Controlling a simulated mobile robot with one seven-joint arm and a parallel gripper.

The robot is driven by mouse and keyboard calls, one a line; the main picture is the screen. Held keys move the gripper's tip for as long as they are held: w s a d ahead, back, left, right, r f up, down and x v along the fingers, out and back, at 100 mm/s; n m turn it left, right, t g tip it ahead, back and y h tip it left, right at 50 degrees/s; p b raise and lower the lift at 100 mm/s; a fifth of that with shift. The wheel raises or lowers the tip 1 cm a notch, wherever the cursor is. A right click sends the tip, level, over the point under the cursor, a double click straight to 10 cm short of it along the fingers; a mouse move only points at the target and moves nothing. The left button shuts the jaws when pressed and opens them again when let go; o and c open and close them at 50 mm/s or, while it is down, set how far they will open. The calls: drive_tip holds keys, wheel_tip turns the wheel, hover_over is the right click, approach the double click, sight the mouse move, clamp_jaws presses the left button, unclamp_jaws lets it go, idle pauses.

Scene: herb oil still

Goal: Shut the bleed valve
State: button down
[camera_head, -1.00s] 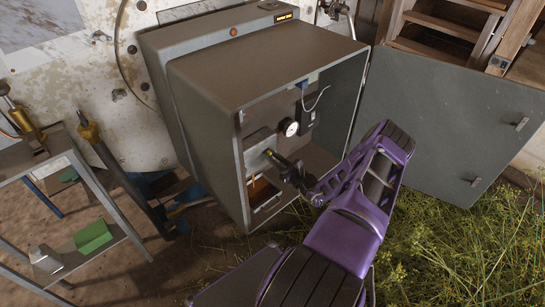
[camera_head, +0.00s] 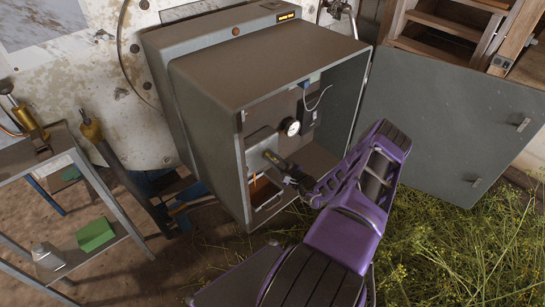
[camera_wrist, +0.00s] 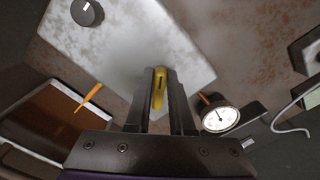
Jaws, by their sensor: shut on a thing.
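The open grey cabinet (camera_head: 245,85) stands in the middle of the head view, and my gripper (camera_head: 284,170) reaches inside it. In the wrist view my gripper (camera_wrist: 160,100) is shut on a yellow handle (camera_wrist: 159,88), which stands out in front of a pale metal plate (camera_wrist: 130,40). The handle appears to be the bleed valve's. The fingers cover its sides, and its base is hard to make out.
A white dial gauge (camera_wrist: 220,116) sits close to the right of my fingers; it also shows in the head view (camera_head: 291,127). A black knob (camera_wrist: 86,12) is at upper left. The open door (camera_head: 435,125) stands right of my arm. A metal shelf (camera_head: 75,262) is at left.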

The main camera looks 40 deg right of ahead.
drive_tip(key=n, duration=0.5)
drive_tip(key=f+n, duration=0.1)
drive_tip(key=n, duration=0.4)
drive_tip(key=shift+s+f, duration=0.1)
drive_tip(key=shift+f, duration=0.1)
idle(0.5)
drive_tip(key=c, duration=0.9)
unclamp_jaws()
drive_tip(key=shift+o, duration=0.3)
drive_tip(key=shift+a, duration=0.1)
drive_tip(key=s+d+p, duration=0.1)
drive_tip(key=s, duration=1.6)
drive_tip(key=shift+s+d, duration=0.15)
drive_tip(key=shift+d, duration=0.05)
